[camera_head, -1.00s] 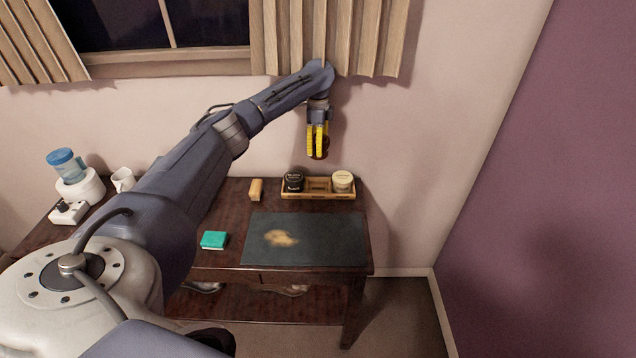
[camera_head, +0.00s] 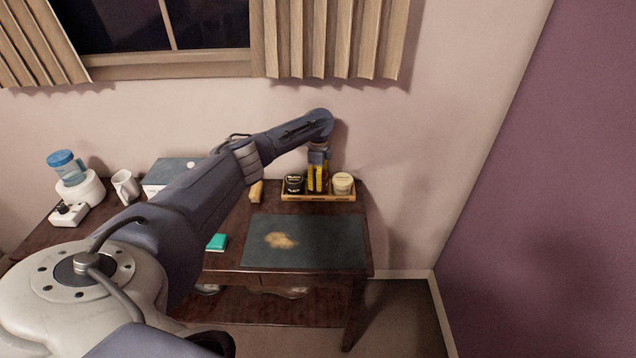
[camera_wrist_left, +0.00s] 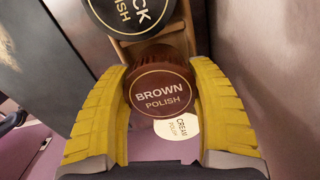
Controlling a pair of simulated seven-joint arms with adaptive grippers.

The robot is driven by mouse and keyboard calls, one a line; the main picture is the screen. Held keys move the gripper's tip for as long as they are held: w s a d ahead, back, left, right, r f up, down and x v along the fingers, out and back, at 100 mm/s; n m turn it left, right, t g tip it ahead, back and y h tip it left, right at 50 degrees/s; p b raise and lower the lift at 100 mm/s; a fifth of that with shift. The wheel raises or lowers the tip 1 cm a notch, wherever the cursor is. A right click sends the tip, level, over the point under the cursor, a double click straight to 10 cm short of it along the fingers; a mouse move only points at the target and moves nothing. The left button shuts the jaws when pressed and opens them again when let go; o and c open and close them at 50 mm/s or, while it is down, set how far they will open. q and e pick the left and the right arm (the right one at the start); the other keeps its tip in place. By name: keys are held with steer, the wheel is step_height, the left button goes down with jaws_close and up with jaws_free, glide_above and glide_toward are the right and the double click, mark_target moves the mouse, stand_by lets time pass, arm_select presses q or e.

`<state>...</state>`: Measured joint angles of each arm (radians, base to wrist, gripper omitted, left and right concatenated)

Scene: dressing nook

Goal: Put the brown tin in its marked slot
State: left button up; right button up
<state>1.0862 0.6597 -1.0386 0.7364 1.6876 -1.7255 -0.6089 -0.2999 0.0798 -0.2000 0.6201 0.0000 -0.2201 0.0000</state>
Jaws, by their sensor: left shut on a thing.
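The brown tin (camera_wrist_left: 162,92), its lid reading "BROWN POLISH", sits between the yellow fingers of my left gripper (camera_wrist_left: 162,105) in the left wrist view. In the head view my left gripper (camera_head: 317,180) is shut on it, low at the middle of the wooden slotted tray (camera_head: 318,198), and the fingers mostly hide the tin. The black tin (camera_head: 294,183) stands in the tray's left slot and the cream tin (camera_head: 342,183) in its right slot. I cannot tell whether the brown tin touches the tray floor. My right gripper is not in view.
A dark mat (camera_head: 305,242) with a tan stain covers the table's right front.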

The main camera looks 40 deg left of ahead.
arm_select(q)
steer(key=shift+f, duration=0.8)
steer(key=shift+f, duration=0.15)
steer(key=o, duration=1.3)
steer(key=shift+o, duration=0.2)
step_height(320, 180, up, 12)
steer(key=shift+r, duration=0.2)
